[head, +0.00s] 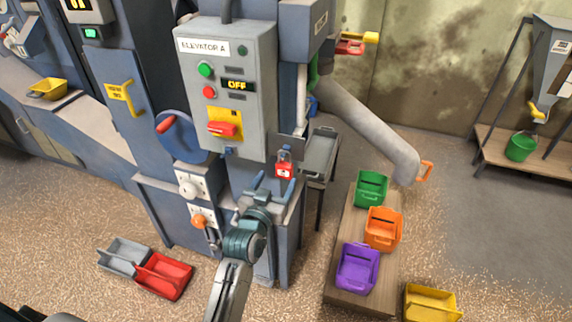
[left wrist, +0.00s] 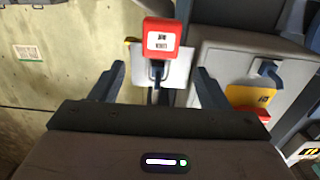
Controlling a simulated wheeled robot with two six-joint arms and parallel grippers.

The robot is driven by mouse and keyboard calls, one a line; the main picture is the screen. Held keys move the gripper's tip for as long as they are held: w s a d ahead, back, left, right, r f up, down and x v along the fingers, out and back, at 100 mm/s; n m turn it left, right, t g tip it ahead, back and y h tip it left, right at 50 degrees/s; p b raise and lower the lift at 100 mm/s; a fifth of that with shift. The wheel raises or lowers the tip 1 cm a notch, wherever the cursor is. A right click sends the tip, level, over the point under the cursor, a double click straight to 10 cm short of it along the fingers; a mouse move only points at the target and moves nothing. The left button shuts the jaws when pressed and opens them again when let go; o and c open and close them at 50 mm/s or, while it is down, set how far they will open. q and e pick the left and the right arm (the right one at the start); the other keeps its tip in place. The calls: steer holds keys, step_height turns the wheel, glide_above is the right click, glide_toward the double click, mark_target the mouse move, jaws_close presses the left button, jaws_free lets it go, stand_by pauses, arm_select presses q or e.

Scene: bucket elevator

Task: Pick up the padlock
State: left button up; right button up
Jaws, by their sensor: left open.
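The padlock (head: 284,171) is red with a white label. It hangs from a grey metal plate beside the lower right corner of the ELEVATOR A control box (head: 188,95). In the left wrist view the padlock (left wrist: 162,40) shows beyond the fingertips, roughly midway between them. My left gripper (head: 271,184) is open and empty, just below and in front of the padlock. Its two fingers also show in the left wrist view (left wrist: 160,82), apart from the padlock. My right gripper is not in view.
The control box has a red switch handle (head: 223,129) and an OFF display. A blue hand wheel (head: 182,136) is at its left. Green, orange (head: 383,229) and purple buckets stand on a wooden bench at right. Grey and red buckets (head: 163,277) lie on the floor at left.

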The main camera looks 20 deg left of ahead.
mark_target(283, 169)
arm_select(q)
steer(key=shift+w, duration=0.7)
steer(key=shift+w+r+p, duration=0.1)
steer(key=shift+w+p, duration=0.25)
steer(key=shift+p, duration=0.15)
steer(key=w+p, duration=0.2)
steer(key=w, duration=0.1)
steer(key=shift+w+d, duration=0.1)
steer(key=shift+w+f, duration=0.35)
steer(key=shift+w, duration=0.2)
steer(key=shift+s, duration=0.1)
steer(key=c, duration=1.1)
